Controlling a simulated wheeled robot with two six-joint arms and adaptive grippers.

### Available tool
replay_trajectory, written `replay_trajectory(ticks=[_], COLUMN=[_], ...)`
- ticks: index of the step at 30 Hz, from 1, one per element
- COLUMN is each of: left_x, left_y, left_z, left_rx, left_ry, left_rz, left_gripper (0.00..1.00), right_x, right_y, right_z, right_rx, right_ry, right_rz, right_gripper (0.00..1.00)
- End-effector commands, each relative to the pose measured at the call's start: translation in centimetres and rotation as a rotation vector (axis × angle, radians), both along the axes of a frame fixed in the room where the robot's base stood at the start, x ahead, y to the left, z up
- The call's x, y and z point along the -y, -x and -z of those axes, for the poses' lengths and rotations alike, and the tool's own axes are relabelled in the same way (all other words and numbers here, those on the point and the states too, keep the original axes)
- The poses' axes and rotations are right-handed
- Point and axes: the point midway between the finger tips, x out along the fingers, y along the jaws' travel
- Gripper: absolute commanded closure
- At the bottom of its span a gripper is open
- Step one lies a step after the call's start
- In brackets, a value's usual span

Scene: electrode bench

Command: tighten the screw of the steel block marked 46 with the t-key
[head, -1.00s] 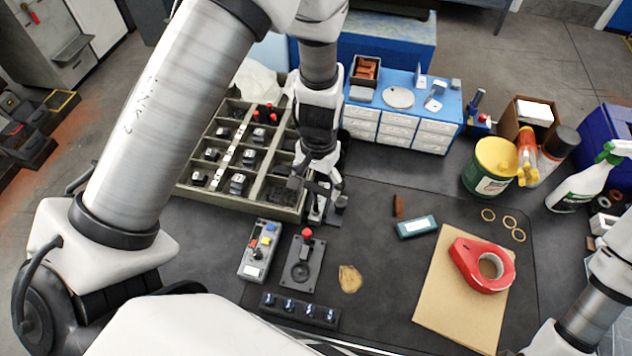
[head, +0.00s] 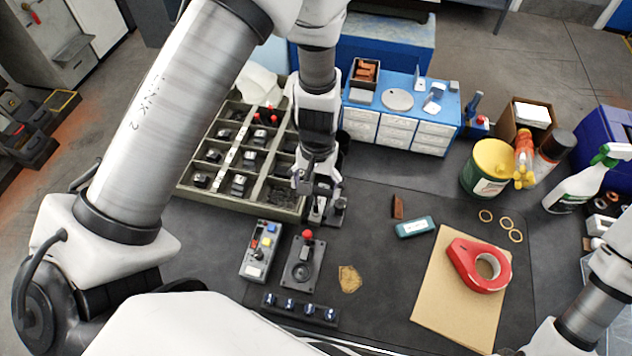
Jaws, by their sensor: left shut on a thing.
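My left gripper (head: 316,186) points down at the front right corner of the compartment tray (head: 238,203). It is shut on a thin grey thing that looks like the t-key, mostly hidden by the fingers. A small steel block (head: 317,210) stands upright right below the fingers, beside a dark round-topped piece (head: 339,206). The block's mark is too small to read, and its screw is hidden by the gripper. Several dark blocks with pale labels (head: 239,185) sit in the tray's compartments. My right gripper is out of view; only its arm shows at the lower right.
In front of the tray lie a button box (head: 261,251), a red-knobbed joystick plate (head: 302,262) and a dark strip (head: 299,310). A red tape roll (head: 465,268) rests on brown card (head: 437,305). Blue drawers (head: 415,97) stand behind. The mat's middle is mostly clear.

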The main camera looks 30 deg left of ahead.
Motion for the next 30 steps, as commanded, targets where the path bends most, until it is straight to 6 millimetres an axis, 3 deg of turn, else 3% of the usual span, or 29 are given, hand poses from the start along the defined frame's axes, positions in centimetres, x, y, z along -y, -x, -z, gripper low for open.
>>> replay_trajectory(ticks=[18, 30], left_x=[0.0, 0.0], left_y=[0.0, 0.0], left_z=[-1.9, -2.1], left_rx=[0.000, 0.000], left_ry=[0.000, 0.000], left_rz=[0.001, 0.001], left_gripper=[0.56, 0.56], right_x=[0.0, 0.0], right_y=[0.0, 0.0], right_z=[-1.7, -1.9], right_rx=[0.000, 0.000], right_ry=[0.000, 0.000], right_rz=[0.000, 0.000], right_gripper=[0.40, 0.40])
